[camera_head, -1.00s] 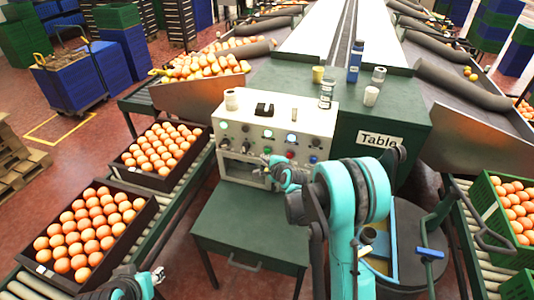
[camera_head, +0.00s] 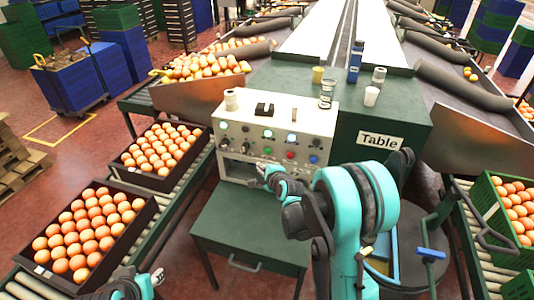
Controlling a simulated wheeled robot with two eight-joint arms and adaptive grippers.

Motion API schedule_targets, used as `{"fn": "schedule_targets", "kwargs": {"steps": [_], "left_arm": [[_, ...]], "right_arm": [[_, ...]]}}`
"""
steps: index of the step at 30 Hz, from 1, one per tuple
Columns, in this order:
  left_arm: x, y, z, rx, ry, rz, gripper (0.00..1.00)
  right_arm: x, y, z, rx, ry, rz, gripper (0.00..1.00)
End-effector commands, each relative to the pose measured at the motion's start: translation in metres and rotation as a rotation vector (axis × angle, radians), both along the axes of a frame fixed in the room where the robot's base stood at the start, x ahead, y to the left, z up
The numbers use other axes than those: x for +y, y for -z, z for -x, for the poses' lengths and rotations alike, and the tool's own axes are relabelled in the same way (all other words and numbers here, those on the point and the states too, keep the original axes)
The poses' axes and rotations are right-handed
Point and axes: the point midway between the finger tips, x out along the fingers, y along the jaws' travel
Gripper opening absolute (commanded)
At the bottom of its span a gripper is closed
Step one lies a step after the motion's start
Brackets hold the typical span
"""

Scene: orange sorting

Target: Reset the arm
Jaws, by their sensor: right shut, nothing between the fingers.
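My right arm is a teal and black arm rising from the bottom centre-right. Its right gripper (camera_head: 262,168) is shut and empty, close in front of the lower face of the white control panel (camera_head: 312,122). Whether it touches the panel I cannot tell.
A green table (camera_head: 245,222) stands below the panel. Dark crates of oranges (camera_head: 95,222) sit on the left roller conveyor (camera_head: 180,212); a green crate (camera_head: 497,232) sits at right. Cups and a blue bottle (camera_head: 354,60) stand behind the panel.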

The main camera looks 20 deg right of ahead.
Motion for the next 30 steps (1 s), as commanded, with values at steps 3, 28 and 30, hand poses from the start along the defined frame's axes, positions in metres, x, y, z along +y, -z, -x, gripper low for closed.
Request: {"fn": "schedule_targets", "kwargs": {"steps": [3, 28, 30], "left_arm": [[0.0, 0.0, 0.0, 0.0, 0.0, 0.0, 0.36], [0.0, 0.0, 0.0, 0.0, 0.0, 0.0, 0.36], [0.0, 0.0, 0.0, 0.0, 0.0, 0.0, 0.36]], "right_arm": [[0.0, 0.0, 0.0, 0.0, 0.0, 0.0, 0.0], [0.033, -0.09, 0.22, 0.199, -0.693, 1.021, 0.0], [0.032, -0.088, 0.251, 0.219, -0.788, 1.129, 0.0]]}}
